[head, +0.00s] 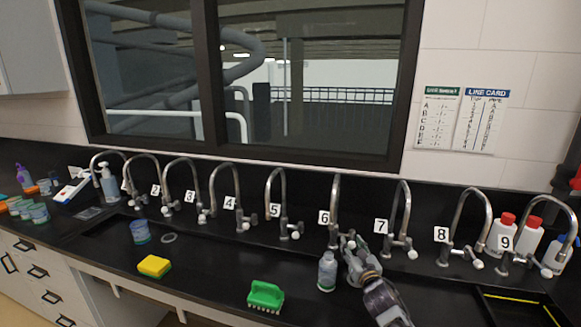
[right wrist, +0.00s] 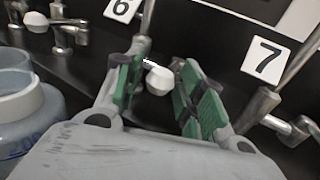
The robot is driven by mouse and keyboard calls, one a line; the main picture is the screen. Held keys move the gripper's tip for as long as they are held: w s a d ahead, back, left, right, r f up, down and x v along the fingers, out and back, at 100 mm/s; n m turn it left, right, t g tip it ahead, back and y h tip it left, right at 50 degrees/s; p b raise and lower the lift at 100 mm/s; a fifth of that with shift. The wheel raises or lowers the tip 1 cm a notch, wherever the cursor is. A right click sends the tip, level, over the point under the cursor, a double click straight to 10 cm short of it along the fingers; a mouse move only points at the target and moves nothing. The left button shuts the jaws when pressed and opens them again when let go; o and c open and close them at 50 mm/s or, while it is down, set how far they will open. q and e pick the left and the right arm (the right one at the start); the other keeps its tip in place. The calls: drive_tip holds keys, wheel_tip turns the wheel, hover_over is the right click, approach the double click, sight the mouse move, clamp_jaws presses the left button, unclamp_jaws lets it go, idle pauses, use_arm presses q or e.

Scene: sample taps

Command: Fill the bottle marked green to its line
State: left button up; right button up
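A small clear bottle (head: 327,271) stands upright on the black counter in front of tap 6 (head: 335,210), just left of my right gripper. Its pale body and white collar fill the left edge of the right wrist view (right wrist: 22,115). My left gripper is not in view.
A row of numbered taps lines the back wall, with tap 7 (head: 402,220) close right. A green brush (head: 266,296), a yellow sponge (head: 154,266) and a bluish jar (head: 140,232) lie to the left. A line card (head: 481,120) hangs on the wall, too small to read.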

idle(0.4)
drive_tip(key=d+p, duration=0.1)
drive_tip(key=d, duration=0.3)
drive_tip(key=shift+d, duration=0.2)
idle(0.4)
drive_tip(key=shift+a, duration=0.15)
idle(3.8)
drive_tip(key=shift+s+a, duration=0.1)
drive_tip(key=shift+a, duration=1.45)
